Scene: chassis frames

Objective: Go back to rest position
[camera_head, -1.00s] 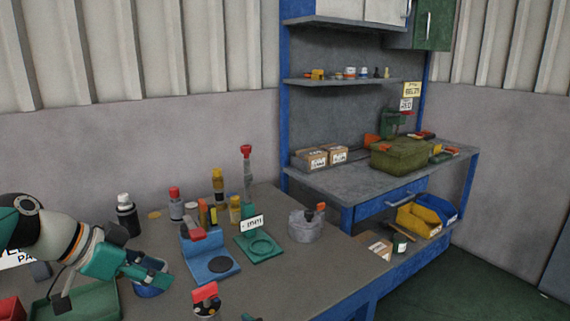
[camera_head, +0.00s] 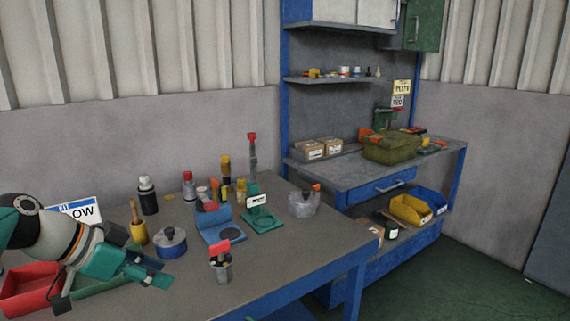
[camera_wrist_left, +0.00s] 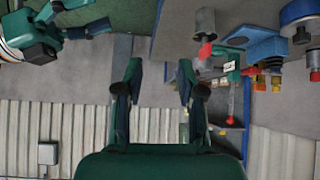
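My left gripper (camera_head: 150,275) hangs at the lower left of the head view, over the near part of the workbench (camera_head: 290,262). In the left wrist view its two fingers (camera_wrist_left: 157,88) are spread apart with nothing between them. The right gripper is not seen in the head view.
A red bin (camera_head: 30,290) lies at the left. A blue stand (camera_head: 222,226), a green stand (camera_head: 262,217), a grey pot (camera_head: 303,204), a red-topped tool in a metal holder (camera_head: 221,262) and several bottles occupy the bench. Green floor (camera_head: 450,285) is open at the right.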

